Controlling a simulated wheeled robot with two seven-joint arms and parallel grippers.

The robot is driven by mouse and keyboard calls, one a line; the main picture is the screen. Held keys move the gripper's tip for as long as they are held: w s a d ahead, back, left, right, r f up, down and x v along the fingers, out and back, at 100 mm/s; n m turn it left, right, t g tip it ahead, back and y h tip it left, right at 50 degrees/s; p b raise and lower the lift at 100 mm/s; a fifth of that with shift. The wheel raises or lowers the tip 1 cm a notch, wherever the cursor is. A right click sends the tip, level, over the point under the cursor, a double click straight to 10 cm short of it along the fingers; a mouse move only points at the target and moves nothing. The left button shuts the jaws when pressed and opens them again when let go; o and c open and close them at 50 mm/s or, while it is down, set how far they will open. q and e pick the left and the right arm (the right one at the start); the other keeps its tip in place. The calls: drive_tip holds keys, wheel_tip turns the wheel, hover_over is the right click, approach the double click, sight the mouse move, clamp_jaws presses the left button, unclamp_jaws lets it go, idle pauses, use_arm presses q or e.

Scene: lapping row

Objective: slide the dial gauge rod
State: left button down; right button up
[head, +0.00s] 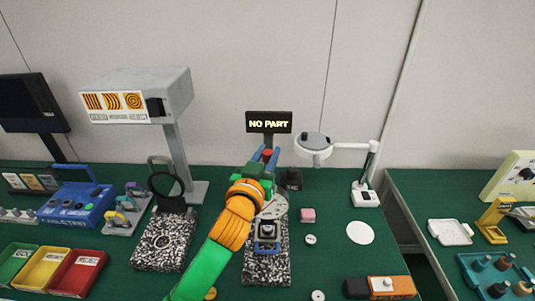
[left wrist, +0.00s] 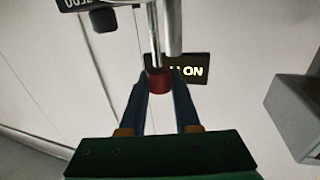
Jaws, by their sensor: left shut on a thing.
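My left gripper (head: 266,154) reaches up from the front over the speckled granite stand. Its two blue fingers are on either side of a red collar (head: 267,153). In the left wrist view, the fingers (left wrist: 160,78) are closed on the red collar (left wrist: 159,82) at the end of a silver rod (left wrist: 154,35). A thicker grey post (left wrist: 174,28) runs beside the rod. Most of the dial gauge is hidden behind my orange and green arm; a pale round face (head: 277,206) shows beside the wrist. My right gripper is not in view.
A sign (head: 268,124) reading NO PART stands behind the gripper. The granite base (head: 265,272) carries a small blue-framed fixture. A grey monitor unit (head: 150,95) stands left and a white magnifier lamp (head: 313,146) right. The green table is fairly clear around the white disc (head: 360,232).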

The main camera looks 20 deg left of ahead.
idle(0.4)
use_arm(q)
wheel_tip(320, 180, down, 2)
drive_tip(key=shift+f+b, duration=0.25)
drive_tip(key=shift+b, duration=0.6)
drive_tip(key=c, duration=0.6)
unclamp_jaws()
drive_tip(key=shift+c, duration=0.2)
drive_tip(key=shift+w+f, duration=0.1)
drive_tip(key=shift+w, duration=0.05)
drive_tip(key=s+b, duration=0.1)
drive_tip(key=s, duration=0.6)
drive_tip(key=shift+s+d, duration=0.1)
